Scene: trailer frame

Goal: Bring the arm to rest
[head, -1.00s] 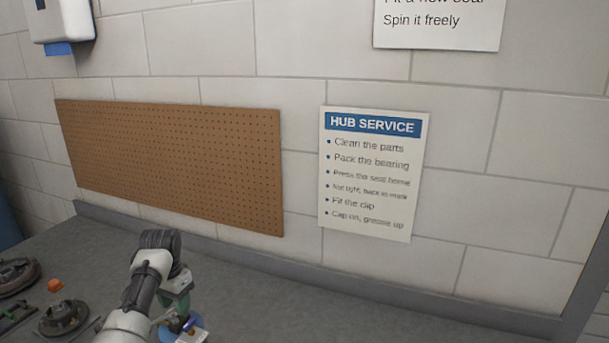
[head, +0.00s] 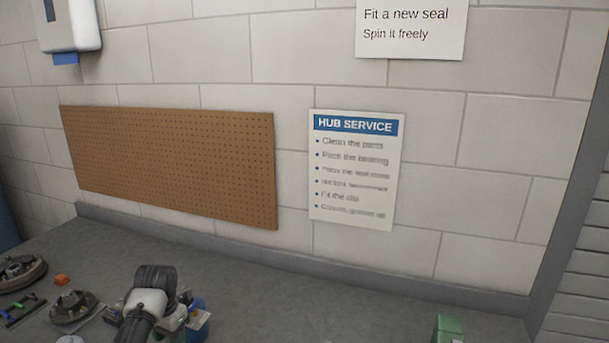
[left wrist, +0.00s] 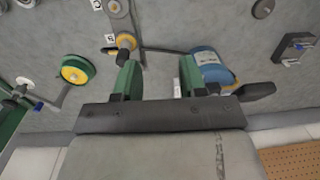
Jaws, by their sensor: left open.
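My left arm (head: 148,305) comes up from the bottom edge of the head view, over the grey bench. Its gripper is mostly hidden there behind the arm. In the left wrist view my left gripper (left wrist: 157,80) is open, with two green fingers apart and nothing held between them. A blue can (left wrist: 203,66) with a yellow part stands just beyond the right finger; I cannot tell whether they touch. It also shows beside the arm in the head view (head: 198,325). My right gripper cannot be made out.
Hub parts (head: 74,307) and an orange piece (head: 62,280) lie on the bench at left. A green object (head: 449,327) is cut off at the bottom edge. The wall holds a pegboard (head: 170,165) and a service sign (head: 355,170). The bench between arm and green object looks clear.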

